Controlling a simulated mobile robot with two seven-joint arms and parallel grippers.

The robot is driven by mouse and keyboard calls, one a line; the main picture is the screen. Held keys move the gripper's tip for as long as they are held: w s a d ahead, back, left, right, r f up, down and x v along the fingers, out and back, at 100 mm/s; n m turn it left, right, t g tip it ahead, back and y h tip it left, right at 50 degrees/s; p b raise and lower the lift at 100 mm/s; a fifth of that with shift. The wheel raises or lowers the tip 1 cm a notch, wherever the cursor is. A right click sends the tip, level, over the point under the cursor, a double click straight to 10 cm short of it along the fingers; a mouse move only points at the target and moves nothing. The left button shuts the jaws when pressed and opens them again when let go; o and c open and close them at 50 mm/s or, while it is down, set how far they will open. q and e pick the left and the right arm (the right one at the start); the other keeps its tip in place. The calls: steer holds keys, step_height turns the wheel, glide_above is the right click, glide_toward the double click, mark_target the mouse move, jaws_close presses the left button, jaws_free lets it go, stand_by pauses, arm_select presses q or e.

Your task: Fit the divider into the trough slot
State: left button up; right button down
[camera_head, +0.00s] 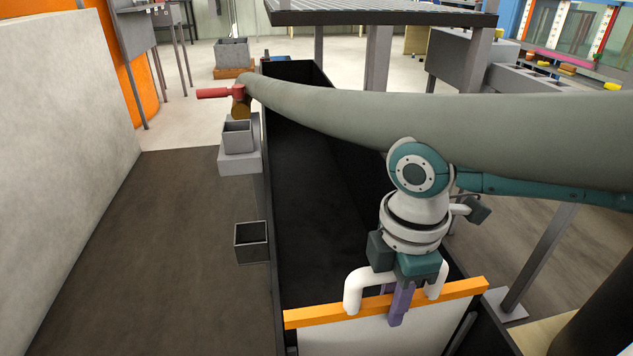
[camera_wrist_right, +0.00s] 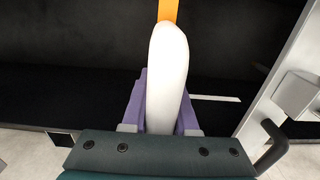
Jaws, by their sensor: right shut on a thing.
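The divider (camera_head: 380,335) is a white panel with an orange top bar (camera_head: 330,313) and a white arched handle (camera_head: 357,288). My right gripper (camera_head: 400,303), with purple fingers, is shut on the handle from above. The handle also shows between the fingers in the wrist view (camera_wrist_right: 168,80), with the orange bar (camera_wrist_right: 167,10) beyond. The divider spans the near part of the long black trough (camera_head: 310,180). Its lower edge is out of frame, so its seating cannot be told. A pale grey strip (camera_head: 460,333) on the inner right wall may be a slot guide. My left gripper is not in view.
A big grey-green pipe-like form (camera_head: 330,108) crosses above the trough. Small grey open boxes (camera_head: 251,242) and (camera_head: 238,137) stand along the trough's left side. A pale wall panel (camera_head: 60,150) is at the left. The dark floor between is clear.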

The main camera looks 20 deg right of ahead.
mark_target(386, 324)
step_height(386, 324, down, 5)
steer(key=b, duration=0.3)
steer(key=shift+w+r, duration=0.1)
steer(key=shift+r, duration=0.1)
steer(key=shift+f+b, duration=0.65)
stand_by(0.4)
steer(key=shift+f, duration=0.1)
steer(key=c, duration=0.8)
jaws_free()
steer(key=shift+o, duration=1)
